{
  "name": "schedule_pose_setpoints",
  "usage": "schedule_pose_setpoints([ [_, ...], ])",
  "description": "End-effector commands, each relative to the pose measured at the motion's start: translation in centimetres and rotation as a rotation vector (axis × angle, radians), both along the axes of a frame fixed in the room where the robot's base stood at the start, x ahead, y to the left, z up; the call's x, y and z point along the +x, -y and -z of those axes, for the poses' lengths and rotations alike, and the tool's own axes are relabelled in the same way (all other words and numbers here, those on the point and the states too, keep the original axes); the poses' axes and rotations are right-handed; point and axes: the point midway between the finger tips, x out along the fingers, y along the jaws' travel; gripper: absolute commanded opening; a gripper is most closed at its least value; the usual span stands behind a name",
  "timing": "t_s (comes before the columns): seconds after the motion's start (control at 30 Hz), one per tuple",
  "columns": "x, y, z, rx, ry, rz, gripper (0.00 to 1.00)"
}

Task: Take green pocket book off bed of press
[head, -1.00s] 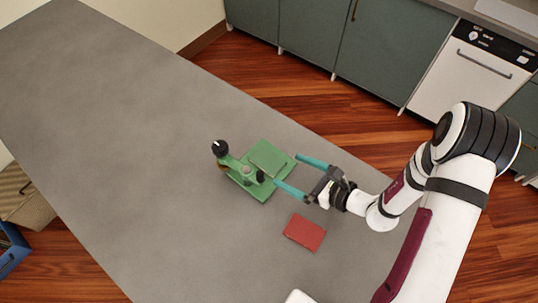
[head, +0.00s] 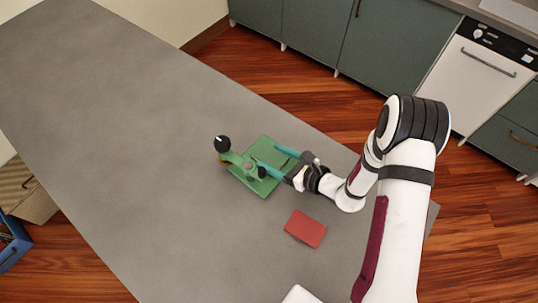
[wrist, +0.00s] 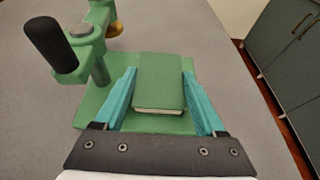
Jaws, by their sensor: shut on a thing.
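The green pocket book (wrist: 160,80) lies flat on the bed of the green press (wrist: 92,112), its page edge facing my gripper in the wrist view. The teal fingers of my gripper (head: 268,156) stand on both sides of the book and are shut on it. In the head view the press (head: 262,186) stands on the grey table, and the fingers reach in over its bed from the right. The press's column and dark handle (wrist: 47,40) are left of the book in the wrist view. In the head view the fingers partly hide the book.
A red book (head: 305,228) lies on the grey table (head: 130,120) in front of the press, near my arm. The press's dark round knob (head: 221,143) rises at its left. The table is clear to the left. Green cabinets stand beyond the floor.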

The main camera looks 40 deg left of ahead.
Motion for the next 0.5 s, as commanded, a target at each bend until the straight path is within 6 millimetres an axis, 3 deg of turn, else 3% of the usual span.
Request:
schedule_pose_setpoints([
  [0.03,0.01,0.01,-0.01,0.000,0.000,0.000,0.39],
  [0.17,0.01,0.01,-0.01,0.000,0.000,0.000,0.15],
  [0.5,0.08,-0.02,-0.79,0.002,0.003,0.000,0.15],
])
